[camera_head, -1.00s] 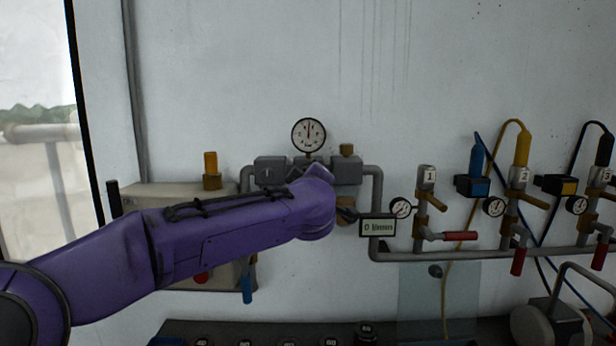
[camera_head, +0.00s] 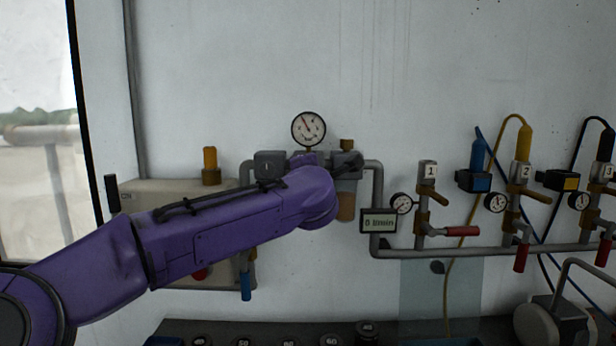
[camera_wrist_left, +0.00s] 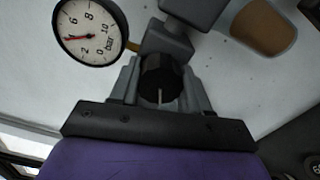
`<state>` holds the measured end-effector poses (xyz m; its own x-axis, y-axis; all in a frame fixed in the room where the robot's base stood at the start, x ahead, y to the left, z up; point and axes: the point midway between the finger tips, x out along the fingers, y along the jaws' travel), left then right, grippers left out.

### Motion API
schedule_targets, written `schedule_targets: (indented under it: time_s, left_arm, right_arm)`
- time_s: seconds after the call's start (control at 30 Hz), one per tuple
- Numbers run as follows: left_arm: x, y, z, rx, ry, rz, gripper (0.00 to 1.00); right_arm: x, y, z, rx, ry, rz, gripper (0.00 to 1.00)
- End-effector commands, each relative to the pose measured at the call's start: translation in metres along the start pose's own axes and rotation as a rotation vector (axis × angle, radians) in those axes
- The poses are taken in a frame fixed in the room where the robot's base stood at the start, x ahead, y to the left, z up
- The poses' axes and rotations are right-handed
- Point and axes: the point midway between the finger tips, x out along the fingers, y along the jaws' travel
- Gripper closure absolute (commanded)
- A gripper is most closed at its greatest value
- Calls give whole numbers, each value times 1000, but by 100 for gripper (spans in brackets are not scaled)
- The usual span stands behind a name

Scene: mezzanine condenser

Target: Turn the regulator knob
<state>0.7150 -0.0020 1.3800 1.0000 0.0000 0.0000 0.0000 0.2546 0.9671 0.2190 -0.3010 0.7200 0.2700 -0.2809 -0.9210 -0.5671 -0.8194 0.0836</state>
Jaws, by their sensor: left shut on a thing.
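The regulator knob (camera_wrist_left: 161,75) is black and round, with a white mark toward the bottom of the left wrist view. My left gripper (camera_wrist_left: 160,88) has its grey fingers on both sides of it and is shut on it. In the head view my purple left arm hides the knob and most of the gripper. The pressure gauge (camera_head: 309,128) stands above the grey regulator block (camera_head: 270,165). In the left wrist view the gauge (camera_wrist_left: 91,31) has its red needle between the 2 and 6 marks, around 4 bar. My right gripper is not in view.
A brown-tinted bowl (camera_head: 345,206) hangs right of my wrist, above a small flow display (camera_head: 378,221). Pipes, small gauges and red-handled valves (camera_head: 462,231) run along the wall to the right. A beige box (camera_head: 150,193) is behind my arm.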

Motion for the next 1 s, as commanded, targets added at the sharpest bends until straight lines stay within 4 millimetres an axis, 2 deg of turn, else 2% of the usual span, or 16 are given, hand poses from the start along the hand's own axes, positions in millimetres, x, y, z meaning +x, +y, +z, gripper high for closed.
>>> schedule_targets:
  time_s: [0.03,0.6,1.0]
  left_arm:
    - [0,-4,0,-42,0,-3,84]
    - [0,-4,-1,-577,1,-3,84]
    - [0,-2,0,-848,0,-2,84]
  right_arm:
    - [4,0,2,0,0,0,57]
    - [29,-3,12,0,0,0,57]
    - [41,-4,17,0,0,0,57]
